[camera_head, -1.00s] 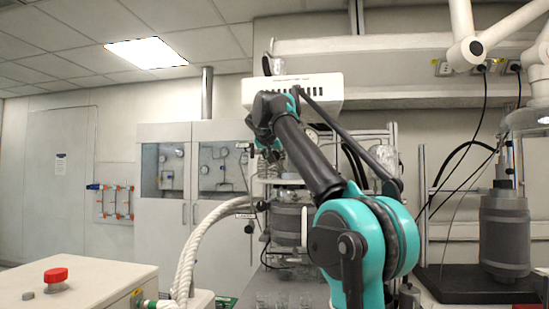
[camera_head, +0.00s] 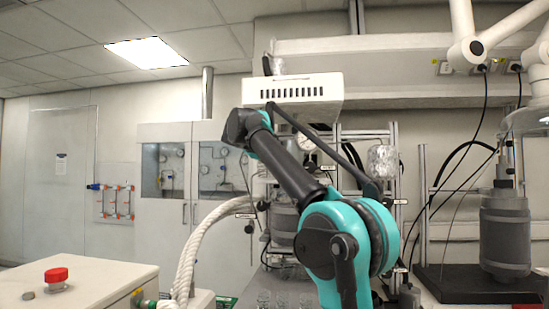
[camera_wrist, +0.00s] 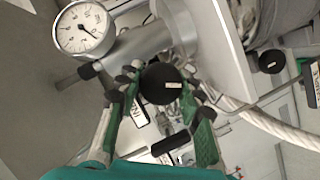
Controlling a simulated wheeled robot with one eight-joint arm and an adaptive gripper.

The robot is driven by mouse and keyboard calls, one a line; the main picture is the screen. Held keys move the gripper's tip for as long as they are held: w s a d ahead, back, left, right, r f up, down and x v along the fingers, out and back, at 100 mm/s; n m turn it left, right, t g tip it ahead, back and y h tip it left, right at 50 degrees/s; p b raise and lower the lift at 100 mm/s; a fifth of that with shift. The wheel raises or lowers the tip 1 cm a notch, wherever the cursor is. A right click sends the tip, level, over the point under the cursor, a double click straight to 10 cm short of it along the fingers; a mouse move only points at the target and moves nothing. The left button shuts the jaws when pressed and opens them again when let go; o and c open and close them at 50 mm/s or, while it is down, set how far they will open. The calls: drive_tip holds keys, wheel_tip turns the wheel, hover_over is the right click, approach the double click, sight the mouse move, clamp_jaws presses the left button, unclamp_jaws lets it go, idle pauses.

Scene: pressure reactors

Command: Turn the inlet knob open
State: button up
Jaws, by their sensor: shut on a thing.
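A round black knob (camera_wrist: 160,86) with a small pale label sits at the middle of the wrist view, on a silvery metal fitting. My gripper (camera_wrist: 165,78) has its grey-green fingers on both sides of this knob and is shut on it. A tag beginning "IN" (camera_wrist: 139,113) hangs just below left of the knob, partly covered by a finger. The knob's turn position cannot be read. In the head view my arm reaches up and left, and its links hide the gripper and the knob.
A round white pressure gauge (camera_wrist: 83,27) stands close, up and left of the knob. A second black knob (camera_wrist: 271,60) is at the right. A pale braided hose (camera_wrist: 262,121) runs below. In the head view, a white vented box (camera_head: 300,90) is right by my arm.

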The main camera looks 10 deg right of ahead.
drive_tip(key=n+h, duration=0.2)
drive_tip(key=n, duration=0.2)
drive_tip(key=shift+t, duration=0.4)
drive_tip(key=shift+n, duration=0.3)
drive_tip(key=o, duration=1.2)
drive_tip(key=shift+s+a, duration=0.1)
drive_tip(key=shift+a, duration=0.05)
drive_tip(key=v, duration=1.1)
drive_tip(key=shift+s+a+f, duration=0.15)
drive_tip(key=shift+s+a, duration=0.15)
